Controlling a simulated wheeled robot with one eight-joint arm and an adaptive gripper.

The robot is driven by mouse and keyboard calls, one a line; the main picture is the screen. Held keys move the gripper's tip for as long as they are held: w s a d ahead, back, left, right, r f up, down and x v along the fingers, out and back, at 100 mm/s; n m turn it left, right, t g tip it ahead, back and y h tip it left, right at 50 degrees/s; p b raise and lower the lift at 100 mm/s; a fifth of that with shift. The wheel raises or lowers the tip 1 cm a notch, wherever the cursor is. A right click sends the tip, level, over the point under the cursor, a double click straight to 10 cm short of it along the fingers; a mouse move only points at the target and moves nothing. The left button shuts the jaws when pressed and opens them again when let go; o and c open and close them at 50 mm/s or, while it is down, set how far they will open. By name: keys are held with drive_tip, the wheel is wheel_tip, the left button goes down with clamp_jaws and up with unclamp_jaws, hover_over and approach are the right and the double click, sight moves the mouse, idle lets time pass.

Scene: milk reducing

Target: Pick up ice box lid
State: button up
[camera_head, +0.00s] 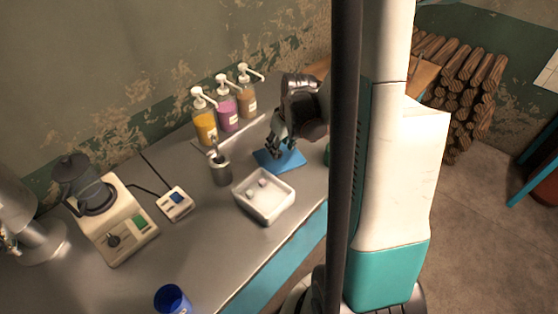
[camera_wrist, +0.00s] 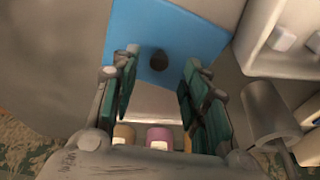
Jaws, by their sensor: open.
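The ice box lid (camera_head: 290,163) is a flat blue panel lying on the grey counter, with a dark round knob. In the wrist view the blue lid (camera_wrist: 200,30) spreads ahead of my fingers, and its knob (camera_wrist: 159,61) shows between them. My gripper (camera_head: 277,148) is above the lid, fingers pointing down. In the wrist view my gripper (camera_wrist: 158,80) is open and empty, with a finger on each side of the knob. Whether the fingertips touch the lid I cannot tell. The white ice box (camera_head: 264,211) stands uncovered beside the lid, with pale cubes inside.
A metal cup (camera_head: 221,172) stands left of the lid. Three pump bottles (camera_head: 227,112) stand behind it near the wall. A small scale (camera_head: 175,204), a blender (camera_head: 108,217) and a blue cup (camera_head: 172,300) are farther left. The counter's front edge is close to the ice box.

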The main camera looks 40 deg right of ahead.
drive_tip(key=x, duration=0.3)
drive_tip(key=shift+b, duration=0.4)
drive_tip(key=shift+r, duration=0.1)
clamp_jaws()
drive_tip(key=shift+r, duration=0.15)
